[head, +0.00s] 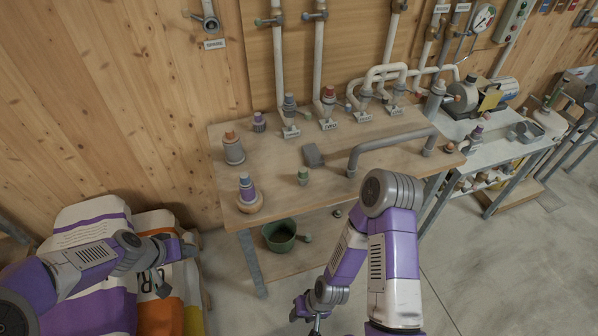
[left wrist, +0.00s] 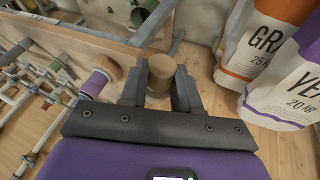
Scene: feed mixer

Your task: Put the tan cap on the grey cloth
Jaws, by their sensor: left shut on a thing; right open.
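The tan cap (left wrist: 160,68) is between the two fingers of my left gripper (left wrist: 158,90) in the left wrist view, which is shut on it. In the head view my left gripper (head: 178,248) is over the sacks, left of the wooden table (head: 275,190); I cannot make out the cap there. The grey cloth (head: 313,154) is a small dark patch lying on the middle of the table, to the right of and farther back than my left gripper. My right gripper (head: 312,312) is open, low in front of the table, partly hidden by its arm.
A grey jar with an orange top (head: 233,150), a purple bottle on a tan base (head: 247,192) and a small green piece (head: 302,176) stand around the cloth. A grey pipe (head: 390,143) stands to its right. A green bucket (head: 278,236) is below. Sacks (head: 95,225) stand left.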

